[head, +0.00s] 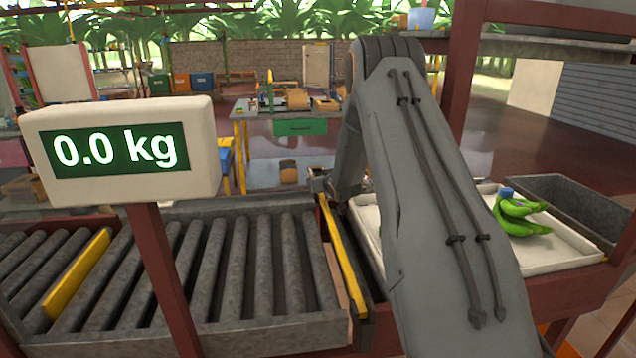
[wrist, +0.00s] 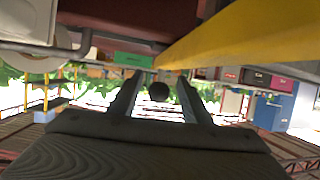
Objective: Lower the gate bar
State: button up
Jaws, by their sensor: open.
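A yellow bar (head: 343,255) stands at the right end of the roller conveyor, beside the white tray; it looks like the gate bar. In the wrist view a large yellow bar (wrist: 245,35) crosses the upper right, close to the camera. My gripper (head: 318,185) is by the far end of this bar, mostly hidden behind my arm in the head view. In the wrist view its two fingers (wrist: 158,88) are apart.
The roller conveyor (head: 210,265) carries another yellow bar (head: 75,273) lying across its left part. A scale display (head: 120,150) reading 0.0 kg stands in front. Green bananas (head: 520,215) lie in the white tray (head: 570,250) at right. A red-brown post (head: 462,70) rises behind my arm.

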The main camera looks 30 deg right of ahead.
jog(key=shift+b+v, duration=0.65)
jog(key=shift+v, duration=2.95)
jog(key=shift+f, duration=0.1)
jog(key=s+a+g, duration=0.6)
jog(key=s+a, duration=0.9)
jog(key=s, duration=0.1)
jog(key=s+a+g, duration=0.2)
jog(key=s+a, duration=0.1)
jog(key=s, duration=0.6)
jog(key=s+a+f+n+g+y, duration=0.1)
jog(key=s+a+g, duration=0.1)
jog(key=s, duration=0.7)
jog(key=s+a+g+y, duration=0.1)
jog(key=s+a+g, duration=0.2)
jog(key=s, duration=0.6)
jog(key=shift+a+f, duration=0.35)
jog(key=shift+a, duration=0.45)
